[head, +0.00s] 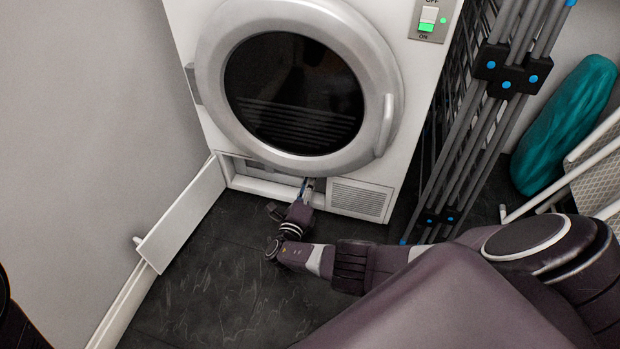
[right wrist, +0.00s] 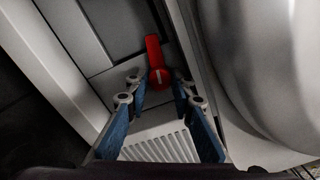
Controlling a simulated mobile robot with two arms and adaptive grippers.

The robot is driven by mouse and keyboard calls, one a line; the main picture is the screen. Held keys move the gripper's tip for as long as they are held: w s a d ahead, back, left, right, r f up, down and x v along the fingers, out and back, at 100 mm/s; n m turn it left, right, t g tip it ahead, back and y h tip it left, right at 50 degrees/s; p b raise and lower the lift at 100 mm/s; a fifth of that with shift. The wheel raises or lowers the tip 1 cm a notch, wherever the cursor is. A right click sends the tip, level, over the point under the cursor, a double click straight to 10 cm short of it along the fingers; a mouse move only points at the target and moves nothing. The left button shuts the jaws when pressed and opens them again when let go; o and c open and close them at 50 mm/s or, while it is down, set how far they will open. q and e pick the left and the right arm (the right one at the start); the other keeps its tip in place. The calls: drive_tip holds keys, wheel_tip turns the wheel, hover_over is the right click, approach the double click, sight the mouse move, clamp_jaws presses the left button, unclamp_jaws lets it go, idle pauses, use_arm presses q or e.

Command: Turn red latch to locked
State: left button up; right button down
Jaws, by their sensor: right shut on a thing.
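The red latch (right wrist: 154,55) shows in the right wrist view, inside the open lower bay of the dryer. It has a round hub with a white mark, and its lever points up in the picture, tipped slightly left. My right gripper (right wrist: 160,88) has its blue fingers on either side of the hub and is shut on the latch; the exact contact is hard to see. In the head view my right gripper (head: 307,186) reaches into the bay below the round door, and the latch is hidden there. My left gripper is not in view.
The white dryer (head: 185,35) has its round door (head: 213,75) shut. The bay's flap (head: 185,215) hangs open at the left by the wall. A vent grille (head: 358,200) lies right of my gripper. A folded drying rack (head: 480,110) stands at the right. Dark floor is clear in front.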

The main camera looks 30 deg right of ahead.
drive_tip(key=shift+n, duration=0.5)
drive_tip(key=c, duration=1.7)
unclamp_jaws()
drive_tip(key=shift+o, duration=0.2)
drive_tip(key=v, duration=0.8)
drive_tip(key=shift+s+f, duration=0.1)
drive_tip(key=shift+f, duration=0.05)
